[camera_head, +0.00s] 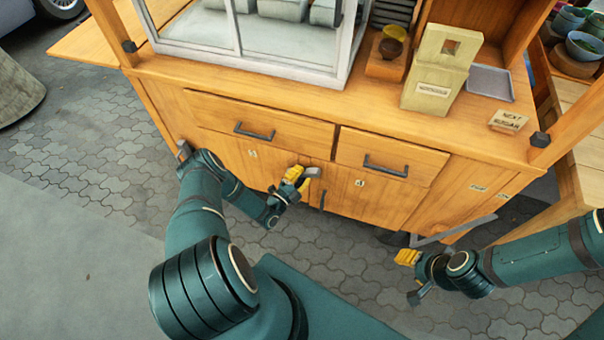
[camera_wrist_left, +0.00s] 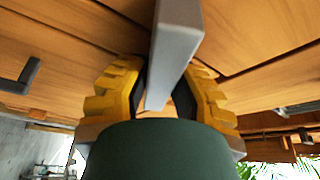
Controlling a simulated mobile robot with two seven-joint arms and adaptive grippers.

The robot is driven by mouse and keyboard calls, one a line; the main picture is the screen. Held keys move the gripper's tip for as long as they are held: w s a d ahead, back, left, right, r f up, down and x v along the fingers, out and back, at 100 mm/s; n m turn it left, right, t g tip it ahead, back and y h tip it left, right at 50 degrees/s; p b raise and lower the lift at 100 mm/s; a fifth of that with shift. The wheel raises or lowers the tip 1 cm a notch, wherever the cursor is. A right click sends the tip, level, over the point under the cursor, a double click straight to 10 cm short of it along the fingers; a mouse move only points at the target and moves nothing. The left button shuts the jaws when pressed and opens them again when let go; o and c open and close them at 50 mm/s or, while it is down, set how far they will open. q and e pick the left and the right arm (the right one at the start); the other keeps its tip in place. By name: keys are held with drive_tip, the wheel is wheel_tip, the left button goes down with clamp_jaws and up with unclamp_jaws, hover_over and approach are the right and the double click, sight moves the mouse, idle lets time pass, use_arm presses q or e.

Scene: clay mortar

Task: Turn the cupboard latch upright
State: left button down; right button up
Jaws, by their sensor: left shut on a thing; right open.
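The cupboard latch (camera_head: 312,172) is a grey bar on the front of the wooden cupboard, below the drawers and near the seam between the doors. In the head view its visible end points to the right, and the rest is hidden by my left gripper (camera_head: 297,180). In the left wrist view the latch (camera_wrist_left: 177,38) is a thick grey bar between the yellow fingers of my left gripper (camera_wrist_left: 160,92), which is shut on it. My right gripper (camera_head: 412,277) is open and empty, low in front of the cupboard's right side.
Two drawers with dark handles (camera_head: 254,131) (camera_head: 386,166) sit above the doors. A grey bar (camera_head: 455,231) sticks out near my right gripper. Paved floor (camera_head: 330,265) lies open in front.

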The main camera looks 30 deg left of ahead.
sight(305, 150)
use_arm(q)
drive_tip(key=n+t+y, duration=0.1)
drive_tip(key=n, duration=0.3)
drive_tip(key=n+t+y, duration=0.1)
drive_tip(key=n, duration=0.3)
drive_tip(key=shift+w+d+y, duration=0.1)
drive_tip(key=shift+y, duration=0.3)
drive_tip(key=n+y, duration=0.2)
drive_tip(key=n, duration=0.2)
drive_tip(key=n+y, duration=0.2)
drive_tip(key=n, duration=0.3)
drive_tip(key=shift+y, duration=0.3)
drive_tip(key=c, duration=0.8)
unclamp_jaws()
drive_tip(key=shift+r, duration=0.1)
wheel_tip(305, 150, up, 10)
drive_tip(key=shift+f, duration=0.1)
